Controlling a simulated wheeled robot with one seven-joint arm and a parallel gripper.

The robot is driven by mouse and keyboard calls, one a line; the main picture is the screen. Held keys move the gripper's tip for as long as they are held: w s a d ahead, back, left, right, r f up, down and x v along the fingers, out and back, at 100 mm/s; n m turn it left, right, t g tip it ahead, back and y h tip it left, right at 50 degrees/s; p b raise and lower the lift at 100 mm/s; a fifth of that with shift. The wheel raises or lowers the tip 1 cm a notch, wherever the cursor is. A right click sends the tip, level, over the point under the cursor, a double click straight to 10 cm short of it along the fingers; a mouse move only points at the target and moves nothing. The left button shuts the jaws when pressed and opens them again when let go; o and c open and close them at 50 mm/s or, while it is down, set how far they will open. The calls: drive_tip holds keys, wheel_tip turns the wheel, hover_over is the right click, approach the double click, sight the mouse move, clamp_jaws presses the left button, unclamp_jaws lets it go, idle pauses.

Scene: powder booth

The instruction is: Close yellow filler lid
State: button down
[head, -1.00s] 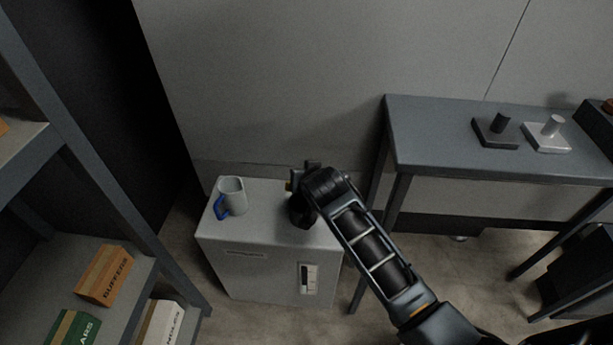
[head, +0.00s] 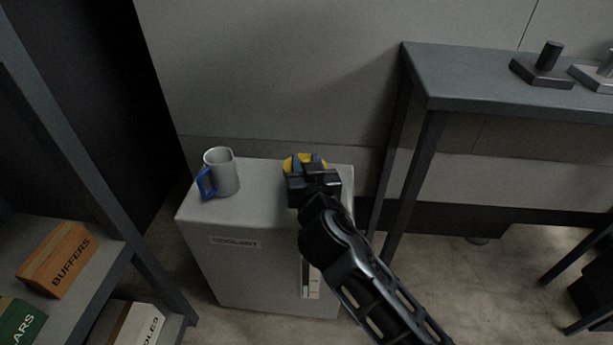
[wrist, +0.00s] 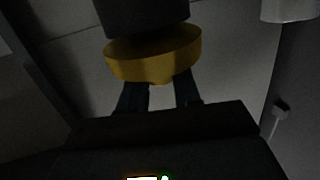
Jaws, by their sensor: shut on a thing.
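The yellow filler lid (head: 291,163) is a round yellow disc at the back right of the grey coolant cabinet's top (head: 262,190). A dark cylinder (wrist: 145,15) adjoins the lid's far side there. The gripper hides part of the lid in the head view, and I cannot tell whether it is seated.
A grey mug (head: 222,172) with a blue handle stands on the cabinet's left side. A shelf with boxes (head: 60,262) is at the left. A grey table (head: 500,85) with metal parts stands at the right. Wall panels (head: 270,80) rise behind the cabinet.

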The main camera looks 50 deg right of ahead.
drive_tip(key=shift+a+f+b, duration=0.1)
drive_tip(key=shift+f+b, duration=0.3)
drive_tip(key=shift+b, duration=0.4)
drive_tip(key=shift+s+a+f+b, duration=0.15)
drive_tip(key=shift+f+b, duration=0.1)
drive_tip(key=shift+b, duration=0.5)
drive_tip(key=shift+f, duration=0.2)
drive_tip(key=c, duration=0.8)
unclamp_jaws()
drive_tip(key=shift+s, duration=0.1)
drive_tip(key=shift+s, duration=0.1)
drive_tip(key=v, duration=0.7)
drive_tip(key=shift+s+a+r, duration=0.15)
drive_tip(key=shift+a+r, duration=0.05)
drive_tip(key=shift+a, duration=0.05)
